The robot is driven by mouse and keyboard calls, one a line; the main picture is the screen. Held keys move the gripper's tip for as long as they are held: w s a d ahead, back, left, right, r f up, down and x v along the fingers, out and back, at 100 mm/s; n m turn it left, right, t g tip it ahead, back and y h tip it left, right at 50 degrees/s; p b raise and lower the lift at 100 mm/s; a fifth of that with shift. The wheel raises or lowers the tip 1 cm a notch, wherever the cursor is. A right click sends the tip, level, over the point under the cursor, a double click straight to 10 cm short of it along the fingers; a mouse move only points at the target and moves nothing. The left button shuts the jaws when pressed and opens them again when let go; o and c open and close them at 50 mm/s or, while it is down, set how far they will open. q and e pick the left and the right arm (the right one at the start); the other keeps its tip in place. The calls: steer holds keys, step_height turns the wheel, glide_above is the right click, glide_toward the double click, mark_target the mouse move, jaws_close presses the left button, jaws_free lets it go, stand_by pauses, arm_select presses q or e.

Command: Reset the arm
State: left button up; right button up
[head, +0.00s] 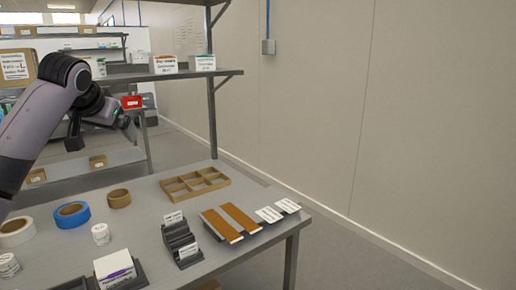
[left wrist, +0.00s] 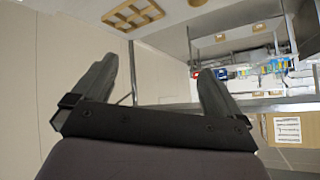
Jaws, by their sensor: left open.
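My left arm comes in from the left in the head view, raised above the table's left side. Its left gripper (head: 128,126) is in front of the shelves. In the left wrist view the two dark fingers of the left gripper (left wrist: 156,76) stand wide apart with nothing between them. My right gripper shows in neither view.
The grey table (head: 150,222) bears tape rolls (head: 72,215), a wooden divided tray (head: 194,182), a black holder (head: 180,240), brown strips (head: 230,222) and a white box (head: 115,268). A metal shelf (head: 180,75) with boxes stands behind. The right side is open floor beside a wall.

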arm_select(q)
steer(key=s+d+f+m+h, duration=0.15)
steer(key=d+f, duration=0.25)
steer(key=f, duration=0.8)
steer(key=s+d+f+m+h, duration=0.1)
steer(key=s+d+f, duration=0.3)
steer(key=f, duration=0.7)
steer(key=s+d+f+m+h, duration=0.1)
steer(key=d+f, duration=0.4)
steer(key=f, duration=0.7)
steer(key=s+d+f+h, duration=0.1)
steer(key=s+d+f, duration=0.2)
steer(key=s+f, duration=0.8)
steer(key=s+f+n, duration=0.1)
steer(key=s, duration=0.8)
steer(key=s+f+t, duration=0.1)
steer(key=s+f, duration=0.1)
steer(key=s, duration=0.8)
steer(key=shift+a+f+n, duration=0.2)
steer(key=shift+f+n, duration=0.05)
steer(key=shift+n, duration=0.1)
